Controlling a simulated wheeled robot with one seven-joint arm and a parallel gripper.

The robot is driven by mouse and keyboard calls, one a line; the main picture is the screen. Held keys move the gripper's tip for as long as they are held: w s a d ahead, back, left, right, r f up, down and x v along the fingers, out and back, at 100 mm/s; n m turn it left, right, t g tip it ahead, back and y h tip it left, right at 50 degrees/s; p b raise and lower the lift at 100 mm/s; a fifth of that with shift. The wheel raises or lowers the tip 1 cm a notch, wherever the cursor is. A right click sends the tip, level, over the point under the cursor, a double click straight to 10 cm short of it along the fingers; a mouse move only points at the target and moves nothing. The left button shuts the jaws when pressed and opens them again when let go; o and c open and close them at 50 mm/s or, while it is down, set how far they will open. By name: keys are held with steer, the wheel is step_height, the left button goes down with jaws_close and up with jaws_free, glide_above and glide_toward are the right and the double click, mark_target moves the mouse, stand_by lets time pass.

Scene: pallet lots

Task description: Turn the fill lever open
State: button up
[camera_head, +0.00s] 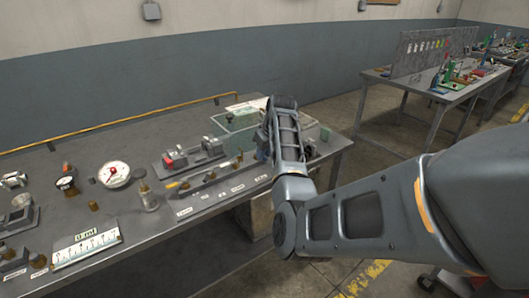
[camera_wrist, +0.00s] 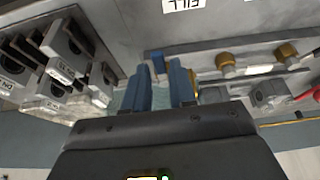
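My gripper (camera_wrist: 159,78) points down at the bench in the wrist view, its two blue fingers apart. A small blue upright piece (camera_wrist: 158,63) shows between and just beyond the fingertips; I cannot tell whether it is the fill lever or whether the fingers touch it. A white label reading FILL (camera_wrist: 183,4) is on the bench beyond, slightly right of the fingers. Brass-coloured fittings (camera_wrist: 226,62) sit on a rail to the right. In the head view my arm hides most of the gripper and the spot under it.
The grey bench (camera_head: 130,215) carries a white round gauge (camera_head: 114,174), a red-marked block unit (camera_head: 173,158) and a scale plate (camera_head: 86,247). In the wrist view, grey labelled blocks (camera_wrist: 65,40) stand left of my fingers and a red-handled part (camera_wrist: 306,95) lies right.

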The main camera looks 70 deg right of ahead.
steer(key=v, duration=0.7)
steer(key=shift+s+r+b, duration=0.15)
steer(key=shift+r+b, duration=0.2)
steer(key=shift+b, duration=0.05)
steer(key=shift+a, duration=0.1)
steer(key=s+a+f+n+h, duration=0.1)
steer(key=s+a+f+h, duration=0.2)
steer(key=a+f, duration=0.7)
steer(key=s+a+f+n+t, duration=0.2)
steer(key=s+a+f, duration=0.1)
steer(key=a, duration=0.4)
steer(key=s+a+f+n+t, duration=0.1)
steer(key=s+a+f+t, duration=0.15)
steer(key=a, duration=0.45)
steer(key=s+a+r+n+t+y, duration=0.2)
steer(key=s+a+r+t, duration=0.15)
steer(key=s+a, duration=0.8)
steer(key=s+a+r+t+y, duration=0.3)
steer(key=s+a+r, duration=0.5)
steer(key=a+r, duration=0.4)
steer(key=shift+r, duration=0.6)
